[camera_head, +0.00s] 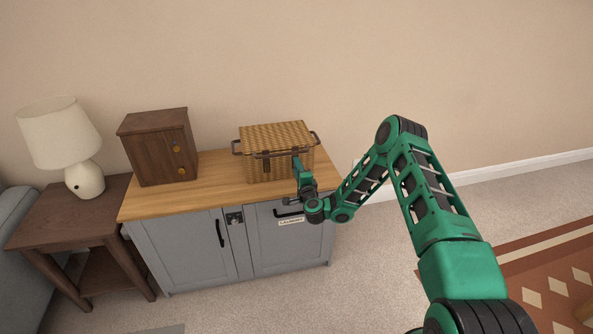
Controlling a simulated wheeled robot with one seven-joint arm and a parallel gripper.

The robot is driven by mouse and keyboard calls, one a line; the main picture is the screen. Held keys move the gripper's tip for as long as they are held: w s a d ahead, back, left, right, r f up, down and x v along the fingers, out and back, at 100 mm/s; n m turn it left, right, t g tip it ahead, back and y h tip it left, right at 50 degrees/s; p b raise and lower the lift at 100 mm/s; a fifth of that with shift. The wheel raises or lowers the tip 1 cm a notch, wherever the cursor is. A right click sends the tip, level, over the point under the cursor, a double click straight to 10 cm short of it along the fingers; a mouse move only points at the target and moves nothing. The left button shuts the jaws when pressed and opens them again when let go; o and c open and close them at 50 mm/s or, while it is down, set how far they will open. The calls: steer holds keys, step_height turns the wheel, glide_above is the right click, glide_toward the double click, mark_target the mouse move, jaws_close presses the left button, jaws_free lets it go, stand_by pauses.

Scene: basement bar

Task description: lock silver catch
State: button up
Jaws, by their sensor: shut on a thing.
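A woven wicker basket (284,134) with a closed lid and dark side handles stands on the right part of the wooden cabinet top. A dark brown strap (266,166) shows on its front, left of my gripper. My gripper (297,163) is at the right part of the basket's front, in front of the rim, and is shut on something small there. My green fingers and wrist hide what is between them. I cannot make out a silver catch; that part of the basket's front is covered.
The grey cabinet (188,250) has black handles, a dark latch (234,218) between its doors and a white label (291,221). A small wooden chest (150,150) stands left of the basket. A lamp (60,135) stands on a side table (50,225). Carpet lies open in front.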

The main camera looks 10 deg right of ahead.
steer(key=shift+d+f, duration=0.1)
steer(key=shift+d, duration=0.1)
steer(key=o, duration=0.9)
steer(key=shift+o, duration=0.7)
steer(key=shift+a, duration=0.1)
steer(key=shift+s+a, duration=0.1)
steer(key=shift+s, duration=0.05)
